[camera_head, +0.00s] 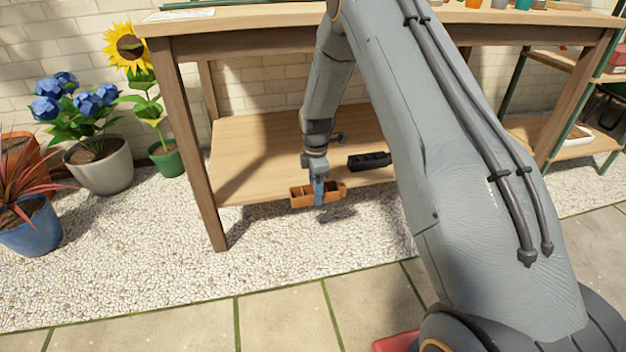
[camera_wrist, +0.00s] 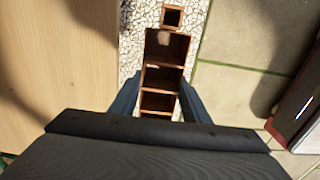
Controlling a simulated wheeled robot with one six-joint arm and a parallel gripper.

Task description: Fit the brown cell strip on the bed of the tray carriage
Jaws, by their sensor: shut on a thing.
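The brown cell strip (camera_head: 303,195) is an orange-brown row of open square cells. My gripper (camera_head: 319,192) is shut on it and holds it in the air at the front edge of the bench's lower shelf. Its shadow falls on the gravel, apart from the strip. In the wrist view the strip (camera_wrist: 166,47) stretches away from between the two fingers (camera_wrist: 160,105), with a small square cell at its far end. A tray carriage is not clearly identifiable in either view.
A black celled strip (camera_head: 369,161) lies on the wooden lower shelf (camera_head: 250,160), right of my gripper. A bench leg (camera_head: 190,150) stands to the left. Potted plants (camera_head: 100,165) stand farther left on white gravel. A red thing (camera_head: 397,342) shows at the bottom edge.

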